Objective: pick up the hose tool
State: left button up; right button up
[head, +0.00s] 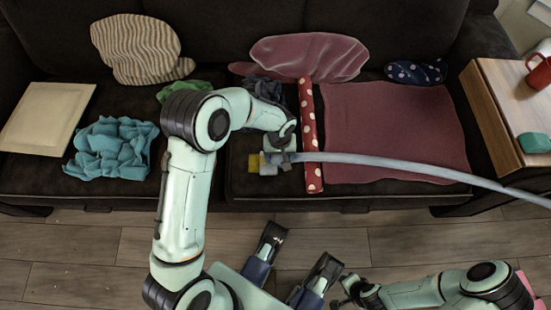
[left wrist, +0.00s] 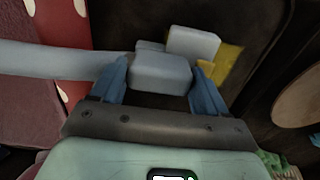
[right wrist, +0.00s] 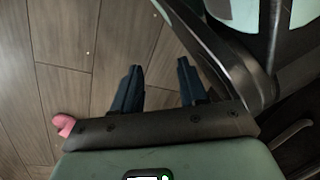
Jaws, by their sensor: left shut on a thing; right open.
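The hose tool is a long pale grey tube (head: 400,168) that runs right from my left gripper, above the sofa, and leaves the head view at the right edge. Its grey block-shaped end (left wrist: 160,74) is between the fingers of my left gripper (left wrist: 162,88), which is shut on it. In the head view the gripper covers part of this end. My right gripper (right wrist: 157,76) is open, with nothing between its fingers, above the wood floor.
The dark sofa (head: 345,202) bears a yellow item (head: 254,162) beside the held end, a red dotted roll (head: 309,130), a maroon cloth (head: 400,125), a teal cloth (head: 110,148) and a cream board (head: 45,118). A wooden side table (head: 492,90) with a red mug (head: 539,72) stands right.

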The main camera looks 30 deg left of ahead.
pick_arm(q)
notch_tip(320, 180, up, 20)
jog(key=p, duration=0.5)
jog(key=shift+p, duration=0.35)
pick_arm(e)
jog(key=w+a+r+t, duration=0.1)
jog(key=w+a+r, duration=0.1)
jog(key=r, duration=0.6)
jog(key=shift+w+a+n+t+y, duration=0.3)
jog(key=shift+w+a, duration=0.1)
jog(key=shift+w, duration=0.3)
jog(key=shift+r, duration=0.1)
pick_arm(q)
jog(key=o, duration=0.8)
jog(key=c, duration=0.4)
jog(key=shift+r+p, duration=3.65)
jog(key=shift+r, duration=0.9)
pick_arm(e)
jog(key=s+a+r+g+y, duration=0.1)
jog(key=s+a+r+g, duration=0.1)
jog(key=s+r, duration=0.6)
jog(key=shift+s+a+n+g, duration=0.15)
jog(key=shift+a+n+g, duration=0.2)
jog(key=shift+a, duration=0.4)
